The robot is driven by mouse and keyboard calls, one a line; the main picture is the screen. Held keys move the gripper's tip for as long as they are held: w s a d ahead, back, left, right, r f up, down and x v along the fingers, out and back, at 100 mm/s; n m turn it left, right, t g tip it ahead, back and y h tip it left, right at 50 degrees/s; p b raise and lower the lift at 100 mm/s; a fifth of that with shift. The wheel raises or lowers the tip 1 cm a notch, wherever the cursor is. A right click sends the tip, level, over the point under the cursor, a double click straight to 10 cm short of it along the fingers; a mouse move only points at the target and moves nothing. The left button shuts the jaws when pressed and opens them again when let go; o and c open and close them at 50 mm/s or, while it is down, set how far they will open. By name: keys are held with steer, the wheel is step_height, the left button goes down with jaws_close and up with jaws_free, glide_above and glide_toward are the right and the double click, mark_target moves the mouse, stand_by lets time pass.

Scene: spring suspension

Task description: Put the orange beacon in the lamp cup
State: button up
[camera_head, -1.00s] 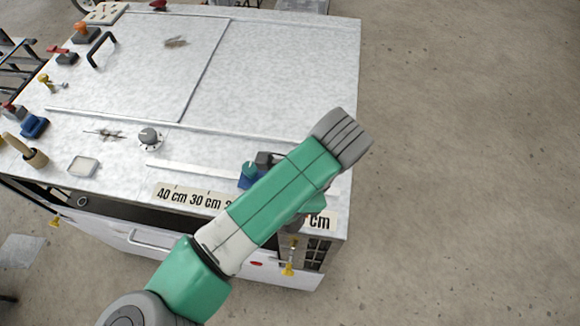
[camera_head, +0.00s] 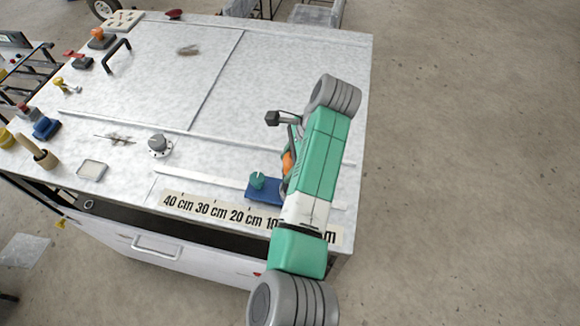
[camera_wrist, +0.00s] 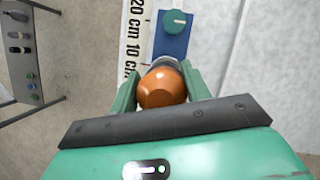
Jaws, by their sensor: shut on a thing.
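The orange beacon (camera_wrist: 162,88), a rounded glossy piece, is between the two green fingers of my gripper (camera_wrist: 162,76) in the wrist view. The gripper is shut on it. In the head view, a bit of the beacon (camera_head: 287,162) shows at the left side of my arm, which hides most of my gripper. A grey rounded rim (camera_wrist: 163,62) shows just past the beacon, at the end of a blue block (camera_wrist: 170,46). I cannot tell whether this rim is the lamp cup or part of the beacon, nor whether they touch.
The blue block with a teal knob (camera_head: 258,180) sits by the ruler strip (camera_head: 220,212) near the bench's front edge. A grey dial (camera_head: 158,144), a tray (camera_head: 92,170) and several tools stand to the left. A raised rail (camera_head: 205,137) crosses the bench.

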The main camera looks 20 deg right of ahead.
steer(key=shift+f, duration=1.3)
steer(key=o, duration=1.5)
steer(key=v, duration=1.2)
